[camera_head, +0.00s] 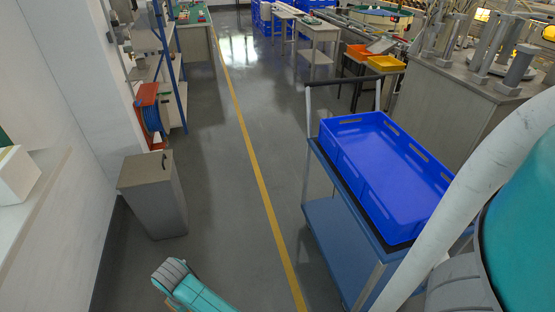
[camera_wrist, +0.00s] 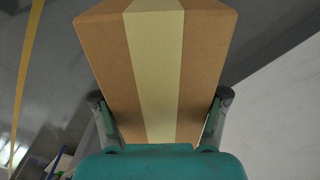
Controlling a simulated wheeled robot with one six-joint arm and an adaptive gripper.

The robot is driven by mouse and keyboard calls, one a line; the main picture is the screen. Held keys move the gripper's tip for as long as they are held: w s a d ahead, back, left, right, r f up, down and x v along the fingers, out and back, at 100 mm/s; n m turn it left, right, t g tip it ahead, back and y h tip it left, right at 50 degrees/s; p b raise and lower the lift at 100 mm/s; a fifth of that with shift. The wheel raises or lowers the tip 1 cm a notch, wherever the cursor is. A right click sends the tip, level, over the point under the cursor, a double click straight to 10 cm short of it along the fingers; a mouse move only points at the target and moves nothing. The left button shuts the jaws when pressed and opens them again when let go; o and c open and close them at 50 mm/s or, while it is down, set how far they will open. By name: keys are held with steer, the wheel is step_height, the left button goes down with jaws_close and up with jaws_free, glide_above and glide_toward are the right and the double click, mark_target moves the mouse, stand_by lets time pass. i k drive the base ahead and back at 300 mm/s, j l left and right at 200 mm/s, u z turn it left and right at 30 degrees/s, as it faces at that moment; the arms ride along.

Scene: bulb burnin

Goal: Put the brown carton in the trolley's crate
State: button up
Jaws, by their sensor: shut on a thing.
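The brown carton (camera_wrist: 205,50), with a pale tape strip down its middle, fills the centre of the wrist view. My gripper (camera_wrist: 162,108) is shut on it, one finger on each side. The head view shows neither the carton nor my gripper, only parts of my arm. The trolley (camera_head: 335,240) stands at the right in the head view, blue with two shelves and a dark handle. The blue crate (camera_head: 385,165) sits on its top shelf and looks empty.
A grey bin (camera_head: 155,195) stands by the left wall. A grey workbench (camera_head: 470,95) stands behind the trolley at right. The floor aisle along the yellow line (camera_head: 255,160) is clear.

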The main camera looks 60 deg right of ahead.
mark_target(369, 146)
steer(key=i+j+z, duration=0.15)
steer(key=z, duration=0.3)
steer(key=i+j+z, duration=0.2)
steer(key=z, duration=0.2)
steer(key=i+j+z, duration=0.15)
steer(key=z, duration=0.3)
steer(key=j, duration=0.1)
